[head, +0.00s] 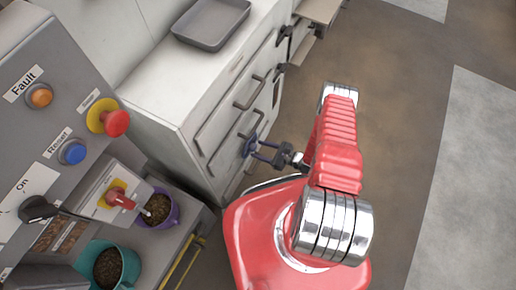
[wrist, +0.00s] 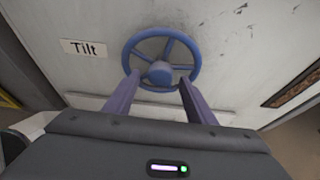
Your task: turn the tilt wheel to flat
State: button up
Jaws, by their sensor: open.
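The tilt wheel is a blue spoked handwheel (wrist: 160,72) on a pale panel, beside a label reading "Tilt" (wrist: 83,48) in the wrist view. In the head view the wheel (head: 249,145) shows small and edge-on, low on the side of the white cabinet. My gripper (wrist: 158,85) is open, its two purple fingers reaching toward the lower part of the wheel, one on each side of the hub. It also shows in the head view (head: 258,152), close to the wheel. I cannot tell whether the fingers touch the rim.
A grey control panel (head: 60,60) with a red knob, orange lamp and blue button stands at left. Purple (head: 160,208) and teal (head: 107,265) pots hold pellets. A grey tray (head: 212,22) lies on the white cabinet (head: 170,90). Open floor (head: 410,120) is at right.

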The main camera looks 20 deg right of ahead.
jog(key=shift+x, duration=1.05)
